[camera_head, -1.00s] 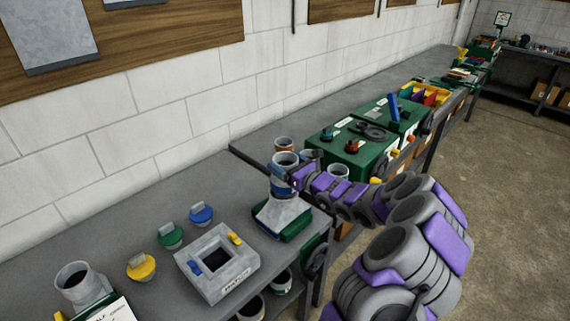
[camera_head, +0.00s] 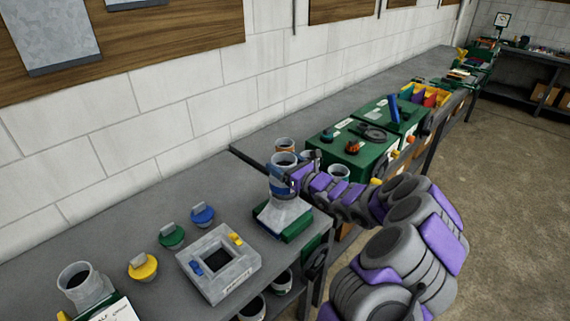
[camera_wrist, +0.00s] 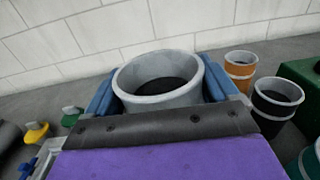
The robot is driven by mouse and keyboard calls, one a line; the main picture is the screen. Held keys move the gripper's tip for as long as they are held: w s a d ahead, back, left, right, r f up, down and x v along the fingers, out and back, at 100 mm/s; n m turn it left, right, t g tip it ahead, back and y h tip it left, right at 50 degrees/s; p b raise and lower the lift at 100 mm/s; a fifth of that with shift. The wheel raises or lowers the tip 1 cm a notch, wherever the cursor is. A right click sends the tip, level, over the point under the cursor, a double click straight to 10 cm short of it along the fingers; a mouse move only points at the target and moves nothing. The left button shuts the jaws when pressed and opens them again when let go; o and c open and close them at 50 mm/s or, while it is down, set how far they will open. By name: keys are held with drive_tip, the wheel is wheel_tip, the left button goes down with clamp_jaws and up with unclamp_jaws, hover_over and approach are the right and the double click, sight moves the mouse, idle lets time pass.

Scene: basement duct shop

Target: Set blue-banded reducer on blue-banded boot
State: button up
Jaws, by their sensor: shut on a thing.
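The reducer (camera_head: 284,160), a grey open-topped sheet-metal piece, stands upright in my gripper (camera_head: 284,178). Its round rim (camera_wrist: 160,71) fills the middle of the wrist view, with a blue finger on each side. Blue shows around it in the head view, but I cannot separate its band from my blue fingers. The grey flared boot (camera_head: 283,214) sits on a green base at the bench end, directly below the reducer. The reducer's lower end looks level with the boot's neck; whether it is seated cannot be told. The boot is hidden in the wrist view.
A square grey block (camera_head: 218,264) and yellow (camera_head: 143,267), green (camera_head: 171,236) and blue (camera_head: 203,215) knobbed caps lie left of the boot. Behind stand an orange-banded piece (camera_wrist: 240,68), a dark-banded piece (camera_wrist: 277,98) and green boxes (camera_head: 350,150).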

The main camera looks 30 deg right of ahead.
drive_tip(key=shift+f+b, duration=0.35)
drive_tip(key=shift+f, duration=0.85)
idle(0.3)
drive_tip(key=o, duration=1.3)
drive_tip(key=shift+o, duration=0.2)
drive_tip(key=shift+s, duration=0.1)
drive_tip(key=p+v, duration=0.2)
drive_tip(key=v, duration=0.9)
